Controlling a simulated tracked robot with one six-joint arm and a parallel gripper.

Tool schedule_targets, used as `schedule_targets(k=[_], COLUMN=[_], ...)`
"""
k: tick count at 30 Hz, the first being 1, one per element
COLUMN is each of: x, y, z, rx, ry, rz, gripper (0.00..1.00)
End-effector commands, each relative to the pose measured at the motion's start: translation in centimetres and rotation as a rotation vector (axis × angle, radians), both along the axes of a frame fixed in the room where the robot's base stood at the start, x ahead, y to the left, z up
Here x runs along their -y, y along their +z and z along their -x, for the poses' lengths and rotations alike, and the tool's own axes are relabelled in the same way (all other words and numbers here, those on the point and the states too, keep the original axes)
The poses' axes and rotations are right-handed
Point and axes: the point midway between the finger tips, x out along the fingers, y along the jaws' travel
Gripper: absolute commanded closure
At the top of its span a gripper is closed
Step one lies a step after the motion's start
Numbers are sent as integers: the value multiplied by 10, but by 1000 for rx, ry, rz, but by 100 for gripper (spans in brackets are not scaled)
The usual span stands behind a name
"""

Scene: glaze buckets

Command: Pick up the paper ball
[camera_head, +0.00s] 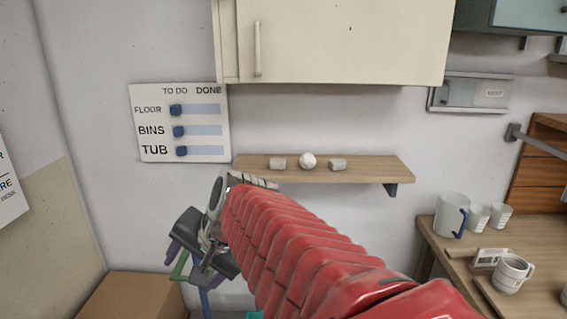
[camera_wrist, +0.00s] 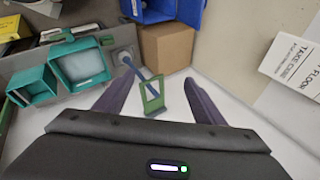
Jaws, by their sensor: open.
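The paper ball (camera_head: 308,160) is a small white, crumpled-looking ball. The ball is not in the wrist view.
A cream cabinet (camera_head: 340,40) hangs above the shelf. A TO DO board (camera_head: 205,153) is on the wall at its left. A wooden counter (camera_head: 440,245) with mugs stands at right. The wrist view shows teal containers (camera_wrist: 82,65), a cardboard box (camera_wrist: 166,48) and a blue bin (camera_wrist: 190,10).

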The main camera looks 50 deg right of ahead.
Motion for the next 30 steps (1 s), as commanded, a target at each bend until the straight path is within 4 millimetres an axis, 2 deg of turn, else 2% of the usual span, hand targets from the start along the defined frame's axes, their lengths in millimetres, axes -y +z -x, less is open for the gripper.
schedule_targets(k=[1, 6, 11, 15, 22, 27, 30], x=[17, 72, 136, 200, 317, 403, 440], y=[5, 23, 40, 53, 72, 82, 87], z=[-10, -40, -60, -68, -58, -32, -16], rx=[7, 56, 118, 184, 327, 453, 514], ry=[-93, -394, -669, -897, -1244, -1455, -1532], rz=[-63, -291, -510, -707, -1047, -1299, -1413], gripper=[37, 37, 37, 37, 37, 37, 37])
